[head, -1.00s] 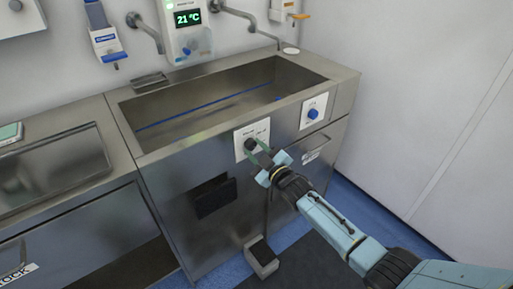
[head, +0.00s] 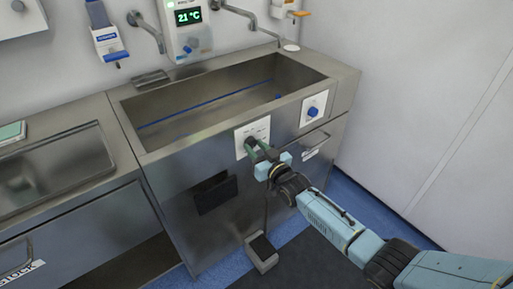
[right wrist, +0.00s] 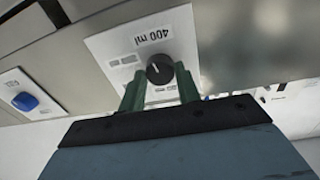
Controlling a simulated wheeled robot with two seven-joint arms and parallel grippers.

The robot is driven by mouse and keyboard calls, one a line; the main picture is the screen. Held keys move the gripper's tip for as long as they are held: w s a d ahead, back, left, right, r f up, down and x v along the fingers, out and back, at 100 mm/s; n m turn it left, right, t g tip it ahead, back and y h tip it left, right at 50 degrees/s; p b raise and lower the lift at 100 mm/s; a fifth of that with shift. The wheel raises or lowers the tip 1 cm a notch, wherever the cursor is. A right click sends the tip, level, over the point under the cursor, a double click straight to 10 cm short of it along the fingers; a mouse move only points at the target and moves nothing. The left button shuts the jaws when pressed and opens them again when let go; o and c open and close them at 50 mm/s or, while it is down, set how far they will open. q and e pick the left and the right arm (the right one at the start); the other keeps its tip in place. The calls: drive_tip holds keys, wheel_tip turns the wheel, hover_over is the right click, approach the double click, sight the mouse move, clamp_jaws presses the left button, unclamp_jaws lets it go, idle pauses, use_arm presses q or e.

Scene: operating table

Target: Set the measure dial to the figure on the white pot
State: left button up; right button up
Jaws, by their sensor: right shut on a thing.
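The black measure dial (head: 250,142) sits on a white plate on the front of the steel sink unit. In the right wrist view the dial (right wrist: 160,69) has a pale pointer line, and the plate above it reads "400 ml", upside down in this view. My right gripper (head: 260,151) is at the dial, its green fingers (right wrist: 160,88) on either side of it, shut on it. No white pot with a readable figure shows. A small round white thing (head: 291,47) stands on the sink's back right corner. My left gripper is not in view.
A second white plate with a blue knob (head: 312,112) is to the right of the dial. A drawer handle (head: 316,146) is below it. A pedal box (head: 262,253) stands on the floor. The sink basin (head: 215,100) is open above.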

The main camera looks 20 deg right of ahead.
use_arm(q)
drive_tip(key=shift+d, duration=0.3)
use_arm(e)
drive_tip(key=o, duration=1)
drive_tip(key=shift+c, duration=0.2)
drive_tip(key=shift+s, duration=0.1)
drive_tip(key=shift+s+d, duration=0.1)
drive_tip(key=shift+s, duration=0.1)
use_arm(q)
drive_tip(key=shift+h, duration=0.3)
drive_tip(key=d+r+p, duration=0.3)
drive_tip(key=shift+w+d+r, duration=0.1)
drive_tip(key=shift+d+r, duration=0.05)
use_arm(e)
drive_tip(key=v, duration=1.2)
drive_tip(key=shift+s, duration=0.4)
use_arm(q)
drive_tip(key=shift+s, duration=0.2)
use_arm(e)
drive_tip(key=shift+d, duration=0.15)
